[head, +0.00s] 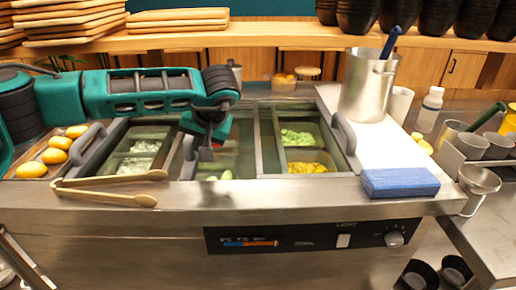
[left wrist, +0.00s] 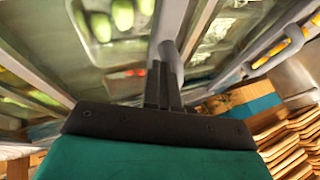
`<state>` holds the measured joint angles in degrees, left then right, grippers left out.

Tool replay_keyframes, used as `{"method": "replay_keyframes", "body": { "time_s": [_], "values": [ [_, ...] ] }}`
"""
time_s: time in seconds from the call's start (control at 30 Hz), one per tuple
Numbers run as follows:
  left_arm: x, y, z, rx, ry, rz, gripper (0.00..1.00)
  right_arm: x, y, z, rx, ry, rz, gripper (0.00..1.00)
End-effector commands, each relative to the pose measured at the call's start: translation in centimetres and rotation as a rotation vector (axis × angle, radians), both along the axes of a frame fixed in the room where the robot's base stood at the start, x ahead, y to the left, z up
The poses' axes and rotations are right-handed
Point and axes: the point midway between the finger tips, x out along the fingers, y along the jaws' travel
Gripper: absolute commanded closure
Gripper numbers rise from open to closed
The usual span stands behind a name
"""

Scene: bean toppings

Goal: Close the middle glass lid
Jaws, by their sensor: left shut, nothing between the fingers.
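The counter has sunken topping bins in three sections, with grey lid handles along them. The middle handle (head: 190,145) stands by the left side of the middle section (head: 240,150); I cannot make out clearly how far the clear glass of its lid reaches. My left gripper (head: 207,152) hangs over the middle section, just right of this handle, with its fingers shut and empty. In the left wrist view the shut fingers (left wrist: 162,90) are close to a grey bar (left wrist: 170,55); I cannot tell whether they touch. My right gripper is out of view.
Wooden tongs (head: 110,188) lie on the front ledge near the left handle (head: 88,145). The right handle (head: 343,134) is beside a white board with a steel pot (head: 368,85) and a blue block (head: 400,183). A wooden shelf (head: 280,38) runs behind.

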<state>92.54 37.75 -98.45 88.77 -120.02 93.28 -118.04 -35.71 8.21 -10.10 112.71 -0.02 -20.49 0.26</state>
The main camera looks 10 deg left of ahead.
Motion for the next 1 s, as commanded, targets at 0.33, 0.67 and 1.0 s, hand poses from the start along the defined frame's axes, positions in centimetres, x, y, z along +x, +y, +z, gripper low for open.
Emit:
{"method": "replay_keyframes", "body": {
  "time_s": [0.33,0.67,1.0],
  "values": [
    [-0.6,4.8,0.0,0.004,0.003,0.008,1.00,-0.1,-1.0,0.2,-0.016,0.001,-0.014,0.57],
    [-1.2,6.8,-0.1,0.005,0.000,0.007,1.00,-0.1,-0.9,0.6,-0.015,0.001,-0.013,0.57],
    [-1.2,7.0,-0.1,0.009,0.001,0.012,1.00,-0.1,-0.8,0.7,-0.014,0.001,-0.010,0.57]
  ]
}}
